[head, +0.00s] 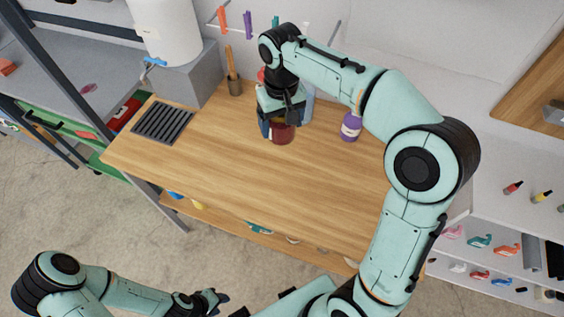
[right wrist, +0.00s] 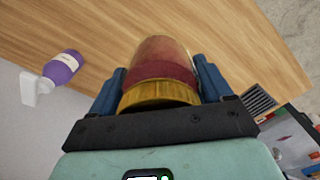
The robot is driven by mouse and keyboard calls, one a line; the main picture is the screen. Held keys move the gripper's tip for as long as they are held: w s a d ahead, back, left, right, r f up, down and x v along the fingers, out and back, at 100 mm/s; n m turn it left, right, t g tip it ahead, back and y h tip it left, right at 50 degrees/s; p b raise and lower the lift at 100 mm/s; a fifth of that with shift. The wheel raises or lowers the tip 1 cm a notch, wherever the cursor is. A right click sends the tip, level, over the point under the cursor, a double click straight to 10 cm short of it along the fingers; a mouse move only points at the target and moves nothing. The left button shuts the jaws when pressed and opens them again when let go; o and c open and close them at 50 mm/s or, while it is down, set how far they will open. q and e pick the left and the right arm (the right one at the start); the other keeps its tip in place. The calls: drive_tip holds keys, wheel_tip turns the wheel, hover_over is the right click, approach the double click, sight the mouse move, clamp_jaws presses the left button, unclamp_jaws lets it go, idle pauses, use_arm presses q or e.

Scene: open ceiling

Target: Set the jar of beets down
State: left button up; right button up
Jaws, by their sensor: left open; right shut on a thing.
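The jar of beets (head: 282,133) is a clear jar with dark red contents and a gold lid. In the right wrist view the jar (right wrist: 162,68) sits between the fingers, lid toward the palm. My right gripper (head: 280,122) points down and is shut on the jar, over the back part of the wooden table (head: 230,180). I cannot tell whether the jar's base touches the tabletop. My left gripper (head: 216,298) is open and empty, low in the head view, off the table's front.
A purple bottle (head: 351,127) stands to the right of the jar. A utensil holder (head: 235,86) and a dark grate (head: 163,122) are to the left. Other containers behind the jar are partly hidden by my gripper. The table's middle and front are clear.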

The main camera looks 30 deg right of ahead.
use_arm(q)
drive_tip(key=shift+s+f+b, duration=1)
drive_tip(key=shift+s+f, duration=0.3)
drive_tip(key=shift+f, duration=0.25)
use_arm(e)
drive_tip(key=shift+s+f, duration=0.15)
drive_tip(key=shift+f, duration=9.05)
drive_tip(key=shift+f, duration=0.15)
use_arm(q)
drive_tip(key=shift+s, duration=0.1)
use_arm(e)
drive_tip(key=o, duration=1.4)
